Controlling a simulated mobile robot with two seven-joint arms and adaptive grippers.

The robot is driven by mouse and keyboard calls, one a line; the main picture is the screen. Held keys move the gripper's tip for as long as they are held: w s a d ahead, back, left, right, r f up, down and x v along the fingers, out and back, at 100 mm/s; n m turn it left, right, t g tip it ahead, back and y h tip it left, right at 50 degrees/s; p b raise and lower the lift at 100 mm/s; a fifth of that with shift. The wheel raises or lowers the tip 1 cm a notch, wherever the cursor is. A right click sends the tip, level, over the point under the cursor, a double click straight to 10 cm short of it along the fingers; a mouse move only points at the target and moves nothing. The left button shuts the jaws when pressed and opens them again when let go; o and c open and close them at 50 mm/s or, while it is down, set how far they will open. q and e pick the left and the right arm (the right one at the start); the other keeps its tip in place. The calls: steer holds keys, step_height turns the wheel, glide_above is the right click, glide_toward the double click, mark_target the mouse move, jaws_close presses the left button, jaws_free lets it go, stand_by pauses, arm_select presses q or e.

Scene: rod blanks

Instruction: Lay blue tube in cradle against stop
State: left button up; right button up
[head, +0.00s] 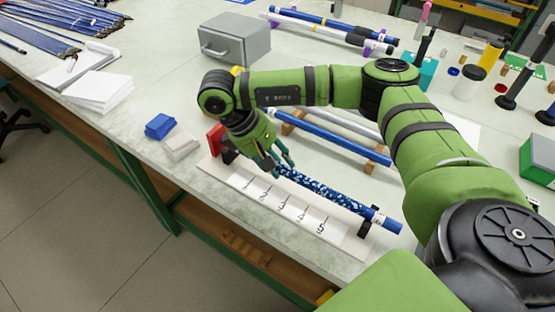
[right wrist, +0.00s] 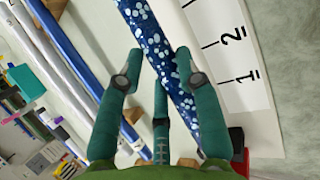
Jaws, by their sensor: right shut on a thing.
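The blue tube (head: 330,190), with a white-speckled pattern and a plain blue right end, lies along the cradle's white numbered board (head: 262,196). It also shows in the right wrist view (right wrist: 152,45). Its right end reaches past a black support (head: 368,218). My right gripper (head: 284,163) is shut on the tube near its left part; its fingers (right wrist: 160,75) straddle it in the wrist view. The red stop (head: 216,138) stands at the board's left end. The tube's left end is hidden by my gripper, so I cannot tell whether it touches the stop. My left gripper is not in view.
Behind the cradle, a plain blue rod (head: 345,146) and a grey rod lie on wooden blocks. A grey box (head: 235,40) stands at the back. Blue (head: 159,126) and whitish blocks lie left of the stop. The table's front edge runs close to the board.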

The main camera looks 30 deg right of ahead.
steer(key=shift+w+a+b, duration=0.15)
steer(key=shift+w+b, duration=0.2)
steer(key=shift+w, duration=0.15)
stand_by(0.4)
steer(key=o, duration=1.2)
steer(key=shift+o, duration=0.2)
steer(key=v, duration=1.2)
